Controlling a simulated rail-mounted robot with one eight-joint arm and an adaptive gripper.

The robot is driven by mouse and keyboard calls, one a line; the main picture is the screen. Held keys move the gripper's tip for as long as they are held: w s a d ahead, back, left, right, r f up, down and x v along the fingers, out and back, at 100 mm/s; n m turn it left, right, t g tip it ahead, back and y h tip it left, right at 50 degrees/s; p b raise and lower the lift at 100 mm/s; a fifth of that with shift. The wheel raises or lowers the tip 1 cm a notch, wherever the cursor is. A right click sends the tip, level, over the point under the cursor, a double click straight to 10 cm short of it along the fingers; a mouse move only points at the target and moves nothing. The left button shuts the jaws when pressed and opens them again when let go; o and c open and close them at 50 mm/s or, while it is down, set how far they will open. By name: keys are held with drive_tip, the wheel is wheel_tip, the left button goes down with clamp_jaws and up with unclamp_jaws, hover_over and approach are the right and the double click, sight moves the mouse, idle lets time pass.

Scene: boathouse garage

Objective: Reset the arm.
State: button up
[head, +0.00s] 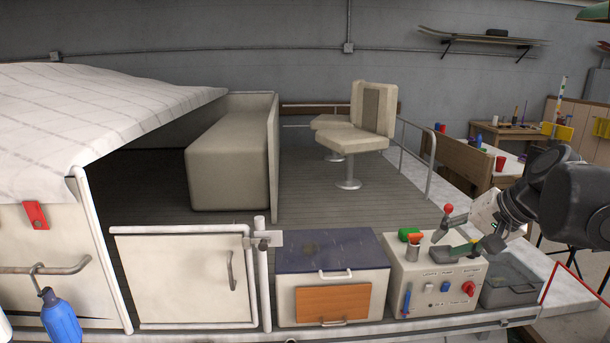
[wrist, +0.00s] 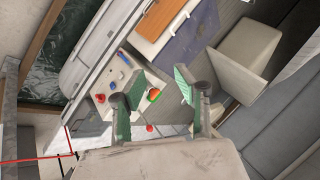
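My gripper (head: 440,243) is at the right of the head view, above the white control box (head: 412,277). In the wrist view its two green-padded fingers (wrist: 151,90) are spread apart, with nothing held between them. A red ball knob (head: 448,209) shows just behind my gripper. Whether my fingers touch anything on the box cannot be told.
A blue-topped cabinet (head: 332,250) stands left of the control box, and a grey lidded bin (head: 511,289) stands to its right. A metal railing (head: 430,165) rises behind. The deck (head: 310,190) has a pedestal seat (head: 358,133); open deck lies before it.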

drive_tip(key=s+a+f+n+h+p, duration=0.1)
drive_tip(key=s+a+f+n+h, duration=0.1)
drive_tip(key=s+a, duration=0.3)
drive_tip(key=s+a+f+n+h+p, duration=0.1)
drive_tip(key=s+a+f+n, duration=0.3)
drive_tip(key=s, duration=0.8)
drive_tip(key=shift+a+f+t+h, duration=0.15)
drive_tip(key=shift+a+t+h, duration=0.25)
drive_tip(key=shift+a, duration=0.65)
